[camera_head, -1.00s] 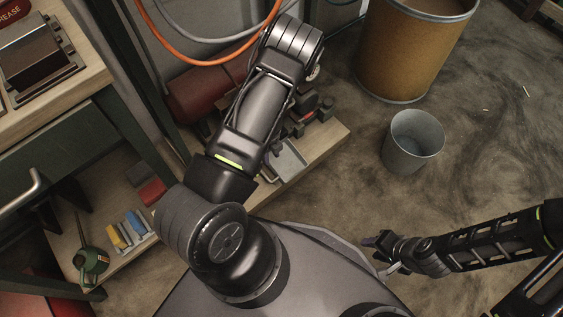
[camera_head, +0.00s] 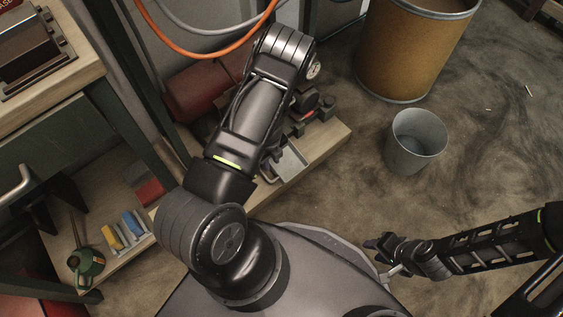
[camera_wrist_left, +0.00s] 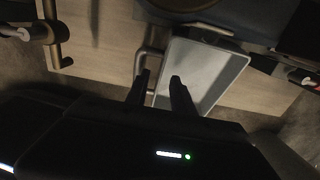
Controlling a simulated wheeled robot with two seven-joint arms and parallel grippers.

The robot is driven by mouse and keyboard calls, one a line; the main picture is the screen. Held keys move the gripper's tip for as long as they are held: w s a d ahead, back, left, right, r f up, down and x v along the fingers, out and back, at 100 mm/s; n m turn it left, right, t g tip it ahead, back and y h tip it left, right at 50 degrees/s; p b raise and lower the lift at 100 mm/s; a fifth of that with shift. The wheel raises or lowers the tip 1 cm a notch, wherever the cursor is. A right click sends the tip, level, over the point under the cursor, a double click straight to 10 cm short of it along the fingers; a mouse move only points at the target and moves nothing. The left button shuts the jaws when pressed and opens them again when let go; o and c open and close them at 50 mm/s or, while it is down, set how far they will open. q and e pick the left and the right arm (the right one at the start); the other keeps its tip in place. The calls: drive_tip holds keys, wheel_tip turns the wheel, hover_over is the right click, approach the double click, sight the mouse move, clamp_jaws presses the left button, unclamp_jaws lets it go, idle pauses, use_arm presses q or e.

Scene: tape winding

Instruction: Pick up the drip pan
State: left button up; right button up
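The drip pan is a shallow grey rectangular tray (camera_head: 290,163) on the low wooden shelf, partly hidden by my left arm. In the left wrist view the pan (camera_wrist_left: 205,72) lies just beyond my fingers, with a pale bar handle (camera_wrist_left: 151,60) on its left side. My left gripper (camera_wrist_left: 158,82) is open. Its two dark fingers are apart, one on each side of the handle's line; contact cannot be made out. My right gripper (camera_head: 384,255) hangs low at the right, away from the pan, its fingers too small to judge.
The low wooden shelf (camera_head: 325,145) also holds a red cylinder (camera_head: 197,92) and dark hardware behind the pan. A green oil can (camera_head: 86,263) and yellow and blue blocks stand at the lower left. A grey bucket (camera_head: 415,140) and brown drum (camera_head: 410,50) stand on open floor.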

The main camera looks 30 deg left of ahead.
sight(271, 165)
use_arm(q)
wheel_tip(271, 165, down, 3)
drive_tip(key=shift+f+b, duration=0.15)
drive_tip(key=shift+b, duration=0.35)
clamp_jaws()
idle(1.4)
